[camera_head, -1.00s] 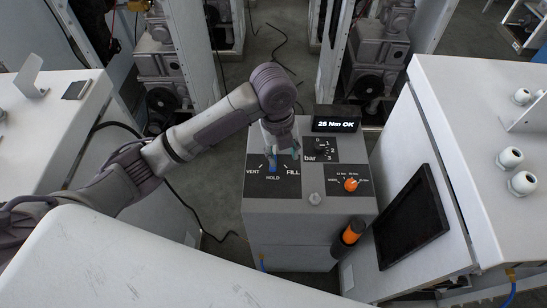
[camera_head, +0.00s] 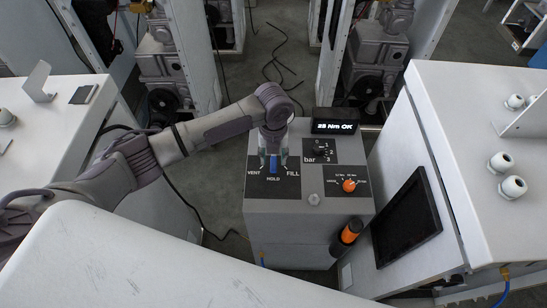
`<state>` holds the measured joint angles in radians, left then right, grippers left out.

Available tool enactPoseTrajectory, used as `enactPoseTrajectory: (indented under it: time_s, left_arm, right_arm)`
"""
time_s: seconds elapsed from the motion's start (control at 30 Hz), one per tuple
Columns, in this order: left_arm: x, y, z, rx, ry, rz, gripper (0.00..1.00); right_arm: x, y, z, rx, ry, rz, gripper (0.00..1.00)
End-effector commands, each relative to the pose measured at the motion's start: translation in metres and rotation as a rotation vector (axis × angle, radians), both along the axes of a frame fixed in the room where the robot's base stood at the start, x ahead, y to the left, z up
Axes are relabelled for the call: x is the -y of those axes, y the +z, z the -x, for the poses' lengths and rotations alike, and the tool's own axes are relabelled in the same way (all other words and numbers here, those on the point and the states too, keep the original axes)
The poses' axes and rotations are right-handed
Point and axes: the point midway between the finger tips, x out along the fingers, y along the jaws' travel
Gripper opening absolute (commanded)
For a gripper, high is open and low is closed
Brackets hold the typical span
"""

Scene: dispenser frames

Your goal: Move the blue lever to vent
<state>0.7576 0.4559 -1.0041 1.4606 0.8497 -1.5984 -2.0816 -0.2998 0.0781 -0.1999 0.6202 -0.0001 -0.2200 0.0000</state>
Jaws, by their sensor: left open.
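The blue lever (camera_head: 274,164) stands on a black panel (camera_head: 262,186) on top of a grey box, with VENT at the left, HOLD at the bottom and FILL at the right. The lever lies near the middle, above HOLD. My left gripper (camera_head: 273,163) comes down from above over the lever, open, with a finger on each side of it. Whether the fingers touch it I cannot tell. My right gripper is not in view.
The same box carries a bar dial (camera_head: 320,152), an orange knob (camera_head: 349,185), and a display (camera_head: 336,126) reading 25 Nm OK. An orange-black tool (camera_head: 347,235) hangs at its front. Grey cabinets flank it on both sides.

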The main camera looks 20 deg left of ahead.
Motion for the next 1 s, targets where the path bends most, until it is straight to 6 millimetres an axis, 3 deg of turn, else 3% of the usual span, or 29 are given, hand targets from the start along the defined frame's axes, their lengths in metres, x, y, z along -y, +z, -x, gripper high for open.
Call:
enactPoseTrajectory:
  time_s: [0.2,0.5,0.57,0.8,1.0]
  left_arm:
    - [0.000,-0.020,0.000,0.000,0.001,0.000,0.46]
    - [0.000,-0.023,0.000,0.001,0.001,0.000,0.46]
    - [0.000,-0.023,0.000,0.001,0.001,0.001,0.39]
    - [0.000,-0.023,0.000,0.001,0.001,0.001,0.00]
    - [0.000,-0.023,0.000,0.001,0.001,0.001,0.00]
  right_arm:
    - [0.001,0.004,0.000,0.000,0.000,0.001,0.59]
    - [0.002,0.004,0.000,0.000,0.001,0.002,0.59]
    - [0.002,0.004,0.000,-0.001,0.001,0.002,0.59]
    - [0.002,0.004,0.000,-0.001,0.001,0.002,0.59]
    - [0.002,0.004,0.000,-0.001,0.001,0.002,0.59]
